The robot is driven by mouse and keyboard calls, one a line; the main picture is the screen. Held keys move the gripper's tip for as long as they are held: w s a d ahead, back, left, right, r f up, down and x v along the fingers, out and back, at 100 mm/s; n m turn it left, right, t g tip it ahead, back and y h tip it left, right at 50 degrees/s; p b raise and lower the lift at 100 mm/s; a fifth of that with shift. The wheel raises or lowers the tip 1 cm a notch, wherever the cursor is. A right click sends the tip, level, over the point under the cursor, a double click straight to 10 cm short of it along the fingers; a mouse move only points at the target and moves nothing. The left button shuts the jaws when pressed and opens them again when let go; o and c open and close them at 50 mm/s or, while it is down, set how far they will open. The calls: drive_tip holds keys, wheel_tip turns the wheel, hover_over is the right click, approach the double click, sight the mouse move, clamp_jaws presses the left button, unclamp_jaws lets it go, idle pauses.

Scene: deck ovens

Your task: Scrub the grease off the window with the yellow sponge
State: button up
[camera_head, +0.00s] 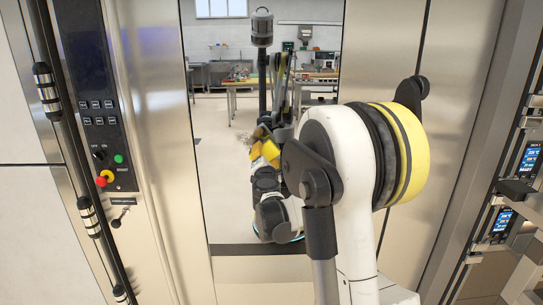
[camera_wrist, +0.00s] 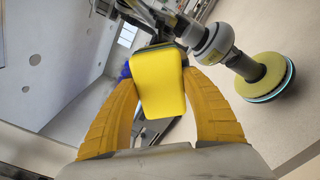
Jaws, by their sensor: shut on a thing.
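My gripper (camera_wrist: 163,68) shows its two orange-yellow fingers shut on the yellow sponge (camera_wrist: 158,92) in the wrist view. In the head view my arm reaches to the tall, mirror-like window (camera_head: 222,190), and the gripper (camera_head: 268,150) shows small and partly hidden by the arm. Yellow there may be sponge, fingers or their reflection. A faint brownish speckled smear, seemingly the grease (camera_head: 244,138), lies just left of the gripper. Whether the sponge touches the glass cannot be told.
A control panel (camera_head: 95,100) with buttons and a red-yellow knob is left of the window. Steel door surface (camera_head: 400,60) is at the right, with lit displays (camera_head: 528,157) beyond it. The window reflects my body and a room with tables.

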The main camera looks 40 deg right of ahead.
sight(275, 143)
drive_tip(key=shift+w+a, duration=0.95)
drive_tip(key=shift+a, duration=0.5)
drive_tip(key=shift+w+a, duration=1)
drive_tip(key=shift+a, duration=0.45)
drive_tip(key=shift+w+a, duration=0.95)
drive_tip(key=shift+a, duration=0.5)
drive_tip(key=shift+d+r+p, duration=0.1)
drive_tip(key=shift+r+p, duration=0.85)
drive_tip(key=shift+r, duration=0.55)
drive_tip(key=shift+s+d+f, duration=0.1)
drive_tip(key=shift+s+d, duration=0.6)
drive_tip(key=shift+d, duration=0.25)
drive_tip(key=shift+s+d+r, duration=0.1)
drive_tip(key=shift+s+d, duration=0.55)
drive_tip(key=shift+d, duration=0.3)
drive_tip(key=shift+s+d+f, duration=0.1)
drive_tip(key=shift+s+d, duration=0.6)
drive_tip(key=shift+d, duration=0.25)
drive_tip(key=shift+s+d, duration=0.6)
drive_tip(key=shift+d, duration=0.35)
drive_tip(key=shift+s+d, duration=0.65)
drive_tip(key=shift+d, duration=0.35)
drive_tip(key=shift+s+d, duration=0.6)
drive_tip(key=shift+d, duration=0.35)
drive_tip(key=shift+w, duration=0.1)
